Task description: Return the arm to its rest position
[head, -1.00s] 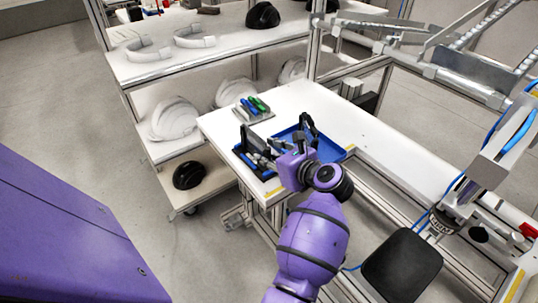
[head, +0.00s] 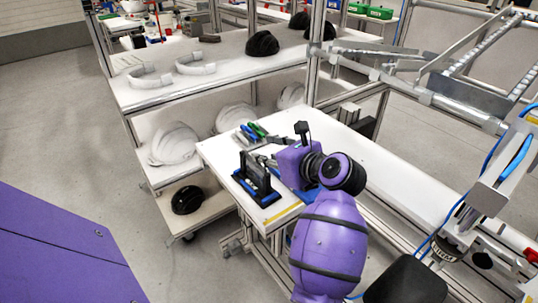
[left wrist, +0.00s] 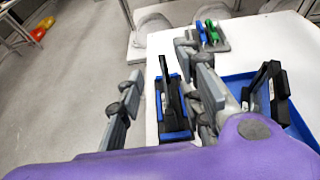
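My left arm's purple wrist (head: 295,165) is over the white table. My left gripper (head: 264,160) points toward the table's left end and is partly hidden by its own wrist. In the left wrist view its grey fingers (left wrist: 162,85) stand wide apart with nothing held between them. A black fixture with a blue base (head: 257,184) stands upright on the table near the gripper; it also shows beyond the fingers in the left wrist view (left wrist: 172,108). My right gripper is not in view.
A blue tray (left wrist: 240,85) with a black fixture (left wrist: 268,92) lies right of the fingers. A holder with green and blue tools (head: 250,133) stands at the table's back. A shelf (head: 165,92) with helmet shells (head: 174,145) stands behind.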

